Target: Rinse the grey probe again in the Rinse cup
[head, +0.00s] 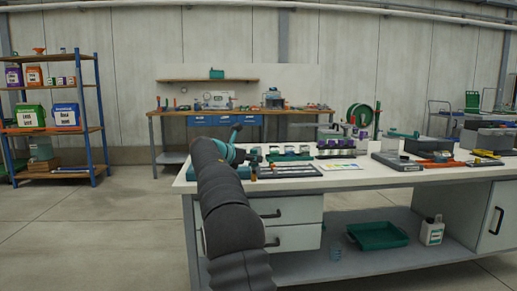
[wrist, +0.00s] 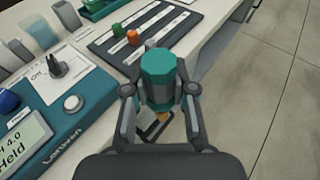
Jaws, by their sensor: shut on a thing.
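My gripper (wrist: 160,94) is shut on a teal-topped piece with a greyish lower body, which looks like the grey probe (wrist: 158,66). In the wrist view it is seen from above, and its lower end is mostly hidden by the fingers. In the head view my gripper (head: 253,160) is over the table's left end, small and hard to make out.
A teal meter (wrist: 60,112) with a display reading "pH 4.0 Held" lies left of my gripper. A dark slotted tray (wrist: 150,30) with green and orange pieces is beyond it. The white table edge (wrist: 205,65) and open floor lie to the right.

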